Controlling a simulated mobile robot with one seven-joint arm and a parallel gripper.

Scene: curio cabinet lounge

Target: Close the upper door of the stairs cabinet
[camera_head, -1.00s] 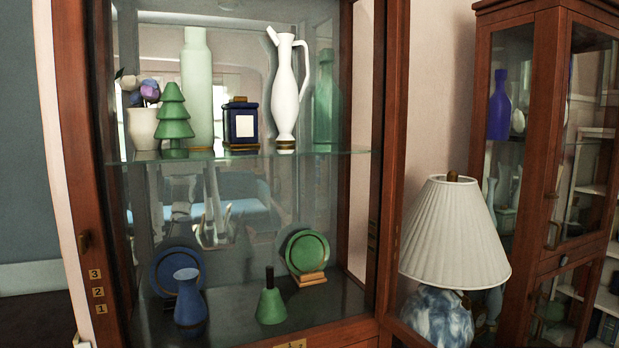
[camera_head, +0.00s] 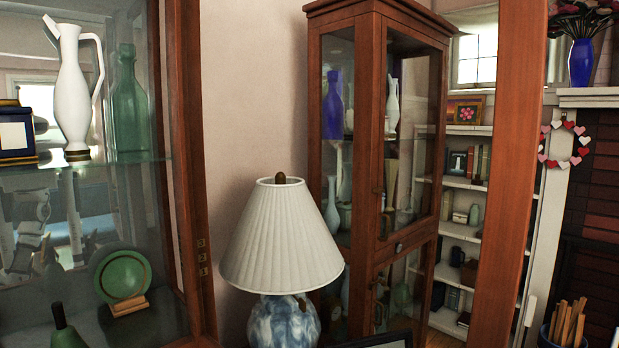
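A wooden display cabinet (camera_head: 187,170) with an open front stands close at the left, cut off by the picture edge. A wide upright wooden post (camera_head: 515,170) stands at the right, close to me. It looks like the outer edge of this cabinet's upper door, swung open, with the room seen through its glass, but I cannot be sure. A second glass-fronted cabinet (camera_head: 368,150) stands farther back, and its upper door looks shut. I cannot tell from any label which is the stairs cabinet. My gripper is not directly in view; pale arm-like shapes show in the left cabinet's back.
A lamp (camera_head: 282,245) with a white pleated shade stands between the cabinets. The left cabinet holds a white jug (camera_head: 75,95), a green bottle (camera_head: 130,105) and a green plate (camera_head: 123,275). White shelves (camera_head: 465,185) and a blue vase (camera_head: 582,62) are behind.

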